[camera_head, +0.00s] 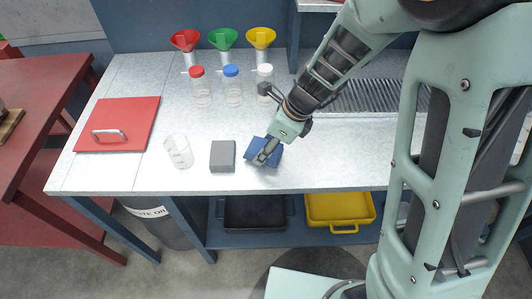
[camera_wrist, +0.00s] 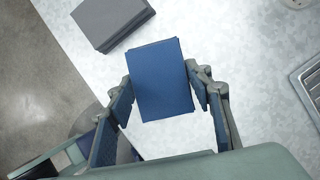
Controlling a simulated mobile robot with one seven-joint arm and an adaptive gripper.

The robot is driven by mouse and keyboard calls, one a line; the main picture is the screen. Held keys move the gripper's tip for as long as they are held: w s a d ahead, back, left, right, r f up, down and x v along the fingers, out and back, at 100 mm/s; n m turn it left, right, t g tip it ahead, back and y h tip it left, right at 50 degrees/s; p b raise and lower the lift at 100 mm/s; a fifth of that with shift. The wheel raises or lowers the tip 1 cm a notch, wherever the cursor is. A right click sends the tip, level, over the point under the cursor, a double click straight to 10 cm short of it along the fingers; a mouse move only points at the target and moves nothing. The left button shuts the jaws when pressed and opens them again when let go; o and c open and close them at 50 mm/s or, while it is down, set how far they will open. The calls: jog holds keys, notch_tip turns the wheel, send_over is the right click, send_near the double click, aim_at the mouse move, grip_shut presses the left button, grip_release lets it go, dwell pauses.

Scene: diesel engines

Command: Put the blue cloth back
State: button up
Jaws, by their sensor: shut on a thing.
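The blue cloth (camera_wrist: 160,82) is a folded, flat rectangle. In the wrist view it sits between the two fingers of my gripper (camera_wrist: 160,92), with a finger against each side. In the head view the cloth (camera_head: 255,146) shows over the front part of the worktop, partly covered by my gripper (camera_head: 265,155). My gripper is shut on it. I cannot tell whether the cloth touches the worktop or is slightly above it.
A grey block (camera_head: 222,156) lies just left of the cloth, with a clear beaker (camera_head: 179,151) beyond it. A red board with a handle (camera_head: 118,124) lies at the left. Capped jars (camera_head: 232,86) and coloured funnels (camera_head: 223,38) stand behind. A yellow tray (camera_head: 340,208) is below.

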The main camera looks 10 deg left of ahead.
jog(key=shift+f, duration=0.55)
jog(key=shift+f+b, duration=0.2)
jog(key=shift+b, duration=0.1)
jog(key=o, duration=1.1)
jog(key=shift+r+p, duration=0.3)
jog(key=shift+r, duration=0.2)
jog(key=p+v, duration=0.2)
jog(key=v, duration=0.9)
jog(key=shift+d+r+p, duration=0.15)
jog(key=shift+r+p, duration=0.05)
jog(key=shift+p, duration=0.1)
